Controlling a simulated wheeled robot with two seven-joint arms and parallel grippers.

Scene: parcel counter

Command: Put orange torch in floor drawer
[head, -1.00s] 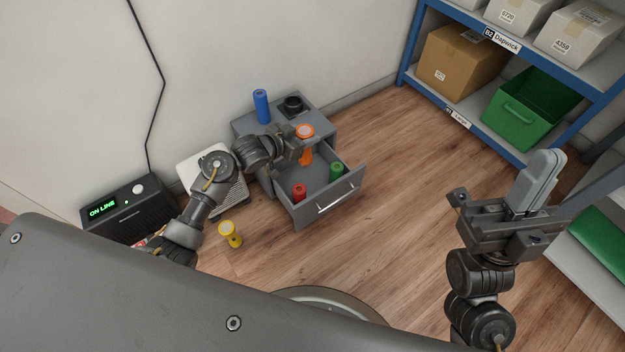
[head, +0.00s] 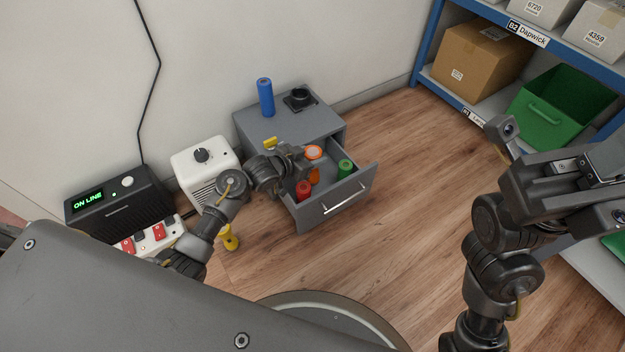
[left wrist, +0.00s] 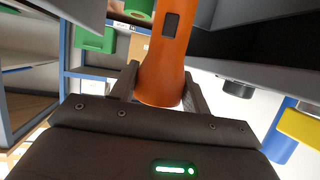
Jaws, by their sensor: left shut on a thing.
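The orange torch (head: 314,153) is upright in the open floor drawer (head: 350,197) of the grey cabinet, its head up. My left gripper (head: 300,163) is shut around the torch body, low on it in the left wrist view, where the orange body (left wrist: 168,60) rises between the fingers. The torch's lower end is hidden in the head view, so I cannot tell if it touches the drawer floor. A red torch (head: 303,190) and a green torch (head: 345,168) stand in the drawer. My right gripper (head: 560,180) is held out at right; its jaw gap is unclear.
A blue torch (head: 265,98) and a black holder (head: 299,98) stand on the cabinet top (head: 285,125). A yellow torch (head: 229,238) stands on the floor beside a white box (head: 203,160). Shelves with boxes and a green bin (head: 548,112) are at right. Floor before the drawer is clear.

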